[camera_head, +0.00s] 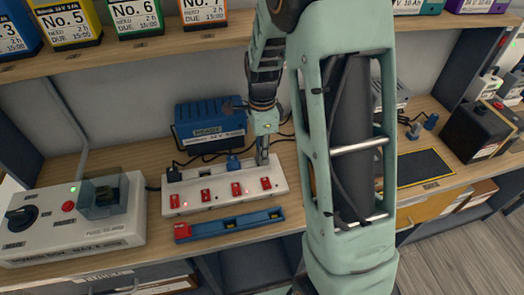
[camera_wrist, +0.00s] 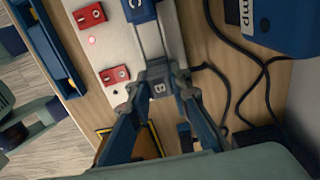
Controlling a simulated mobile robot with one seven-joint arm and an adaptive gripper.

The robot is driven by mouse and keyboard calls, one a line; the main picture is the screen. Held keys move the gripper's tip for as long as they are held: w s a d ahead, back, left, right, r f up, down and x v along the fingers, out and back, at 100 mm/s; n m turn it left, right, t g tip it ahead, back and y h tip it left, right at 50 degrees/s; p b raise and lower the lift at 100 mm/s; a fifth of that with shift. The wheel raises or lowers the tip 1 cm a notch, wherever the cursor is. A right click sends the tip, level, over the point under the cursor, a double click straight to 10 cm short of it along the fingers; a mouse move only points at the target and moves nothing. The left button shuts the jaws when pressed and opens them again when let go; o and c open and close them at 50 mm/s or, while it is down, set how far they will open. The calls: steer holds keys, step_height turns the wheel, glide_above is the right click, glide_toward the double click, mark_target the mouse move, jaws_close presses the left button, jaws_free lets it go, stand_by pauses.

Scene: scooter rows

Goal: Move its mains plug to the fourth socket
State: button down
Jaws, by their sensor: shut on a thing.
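A white power strip (camera_head: 222,200) with a row of red switches lies on the bench. My gripper (camera_head: 264,150) is over its right end, by the fourth socket. In the wrist view my gripper (camera_wrist: 155,110) is shut on a grey plug (camera_wrist: 157,88) marked with a letter that looks like B. The plug is at the strip's end; I cannot tell whether it is seated in the socket. A blue plug (camera_head: 233,162) marked C stands in the strip beside it, also in the wrist view (camera_wrist: 140,10). A black plug (camera_head: 173,173) is at the strip's left end.
A blue charger (camera_head: 208,128) stands behind the strip, with black cables on the bench. A blue tray (camera_head: 230,224) lies in front. A grey switch box (camera_head: 75,225) stands left. A black box (camera_head: 478,130) and a dark mat (camera_head: 425,166) are right.

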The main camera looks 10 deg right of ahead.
steer(key=shift+f, duration=0.4)
steer(key=c, duration=1.7)
jaws_free()
steer(key=shift+r, duration=0.15)
step_height(320, 180, up, 12)
steer(key=shift+f, duration=0.1)
